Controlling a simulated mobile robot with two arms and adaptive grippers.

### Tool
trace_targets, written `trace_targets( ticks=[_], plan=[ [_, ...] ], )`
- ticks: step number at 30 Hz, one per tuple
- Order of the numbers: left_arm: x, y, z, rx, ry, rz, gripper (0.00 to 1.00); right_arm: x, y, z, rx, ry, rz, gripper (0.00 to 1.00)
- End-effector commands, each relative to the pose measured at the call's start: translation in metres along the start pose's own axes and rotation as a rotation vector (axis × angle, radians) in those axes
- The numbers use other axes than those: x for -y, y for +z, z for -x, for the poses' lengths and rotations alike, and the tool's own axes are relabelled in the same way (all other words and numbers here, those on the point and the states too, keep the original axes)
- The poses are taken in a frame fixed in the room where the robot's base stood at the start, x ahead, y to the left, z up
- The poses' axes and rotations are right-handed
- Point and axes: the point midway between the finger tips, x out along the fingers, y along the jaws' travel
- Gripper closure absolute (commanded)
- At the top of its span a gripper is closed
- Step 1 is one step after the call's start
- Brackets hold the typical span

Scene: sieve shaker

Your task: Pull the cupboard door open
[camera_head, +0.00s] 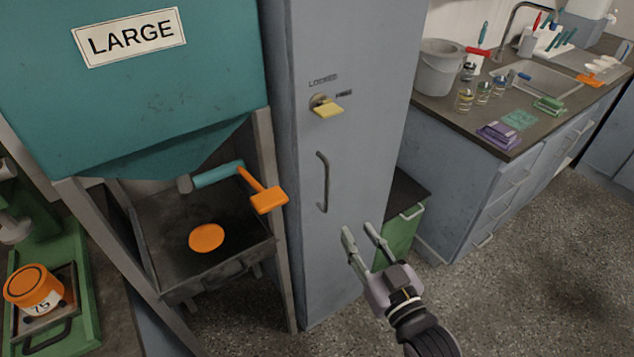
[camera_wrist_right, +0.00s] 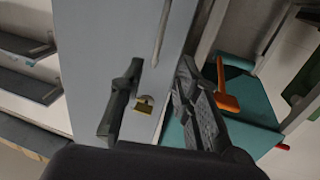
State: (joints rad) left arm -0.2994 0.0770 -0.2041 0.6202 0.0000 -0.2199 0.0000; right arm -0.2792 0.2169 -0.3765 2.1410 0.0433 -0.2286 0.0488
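The cupboard (camera_head: 355,60) is a tall blue-grey cabinet, and its door looks shut. A vertical grey bar handle (camera_head: 322,182) is on the door; it also shows in the wrist view (camera_wrist_right: 162,30). Above the handle in the head view is a round lock with a yellow tab (camera_head: 328,109), also in the wrist view (camera_wrist_right: 144,104). "LOCKED" is printed above it, with a smaller word to its right. My right gripper (camera_head: 358,231) is open and empty, right of and below the handle, apart from it. Its fingers (camera_wrist_right: 160,68) frame the door in the wrist view. My left gripper is not visible.
A teal hopper (camera_head: 165,85) marked LARGE stands left of the cupboard, with an orange-ended lever (camera_head: 268,199). A green cabinet (camera_head: 400,238) and a counter with a sink (camera_head: 535,78) stand to the right. The floor (camera_head: 530,285) in front is clear.

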Motion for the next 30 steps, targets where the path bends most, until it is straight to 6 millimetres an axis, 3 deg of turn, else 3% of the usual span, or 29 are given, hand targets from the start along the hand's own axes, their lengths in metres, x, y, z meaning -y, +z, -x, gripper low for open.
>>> trace_targets(
  ticks=[5,18,24,30],
  plan=[
    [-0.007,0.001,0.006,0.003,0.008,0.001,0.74,0.0,-0.003,-0.038,-0.004,0.0,-0.001,0.7],
    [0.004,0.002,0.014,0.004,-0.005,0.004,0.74,0.0,-0.002,-0.13,0.0,0.0,-0.001,0.7],
    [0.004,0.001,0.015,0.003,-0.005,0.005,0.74,0.0,0.0,-0.152,0.0,0.0,0.0,0.7],
    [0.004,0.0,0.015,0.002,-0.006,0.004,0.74,0.0,0.0,-0.158,0.0,0.0,-0.001,0.7]
  ],
)
